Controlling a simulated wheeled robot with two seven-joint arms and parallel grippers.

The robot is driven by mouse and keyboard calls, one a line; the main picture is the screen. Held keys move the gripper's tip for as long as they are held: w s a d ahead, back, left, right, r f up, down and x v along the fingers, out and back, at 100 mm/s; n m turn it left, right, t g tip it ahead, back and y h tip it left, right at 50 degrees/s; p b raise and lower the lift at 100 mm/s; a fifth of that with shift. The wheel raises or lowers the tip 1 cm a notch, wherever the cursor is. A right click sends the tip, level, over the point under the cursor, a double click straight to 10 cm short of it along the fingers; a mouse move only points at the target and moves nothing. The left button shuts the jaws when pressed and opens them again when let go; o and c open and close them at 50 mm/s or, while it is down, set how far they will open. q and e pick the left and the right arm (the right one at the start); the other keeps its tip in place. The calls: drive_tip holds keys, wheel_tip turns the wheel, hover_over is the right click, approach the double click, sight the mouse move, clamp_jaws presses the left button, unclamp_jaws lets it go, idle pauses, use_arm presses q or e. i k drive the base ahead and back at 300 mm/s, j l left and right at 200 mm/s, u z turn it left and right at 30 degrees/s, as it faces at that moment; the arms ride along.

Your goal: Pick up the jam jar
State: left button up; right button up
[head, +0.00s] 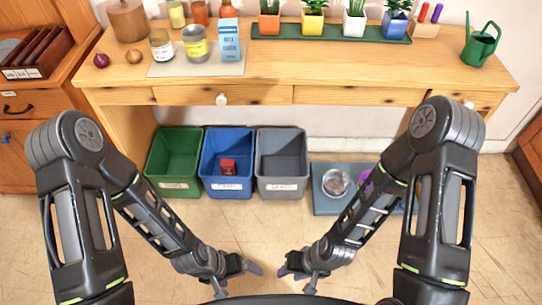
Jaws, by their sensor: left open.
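A glass jar (161,45) with a pale label stands upright on a light mat on the wooden table. Behind it, near the wall, stand a yellow jar (176,13) and an orange-red jar (200,12), both cut off by the top edge. I cannot tell for sure which one holds jam. My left gripper (256,268) is open and empty, low over the floor in front of the table. My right gripper (282,271) is close beside it, apart from every jar; its jaws are too small to read.
A grey tin (195,43) and a blue carton (229,47) stand right of the pale-labelled jar on the mat (165,71). Potted plants fill a green tray (330,38). Green (174,187), blue (227,185) and grey (281,186) bins stand below.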

sight(160, 41)
drive_tip(key=j+z, duration=0.2)
drive_tip(key=z, duration=0.15)
drive_tip(key=j+z, duration=0.2)
drive_tip(key=z, duration=0.15)
drive_tip(key=j+z, duration=0.45)
drive_tip(key=j, duration=0.45)
drive_tip(key=k+j+z, duration=0.1)
drive_tip(key=j, duration=0.4)
drive_tip(key=k+j+z, duration=0.1)
drive_tip(key=j, duration=0.45)
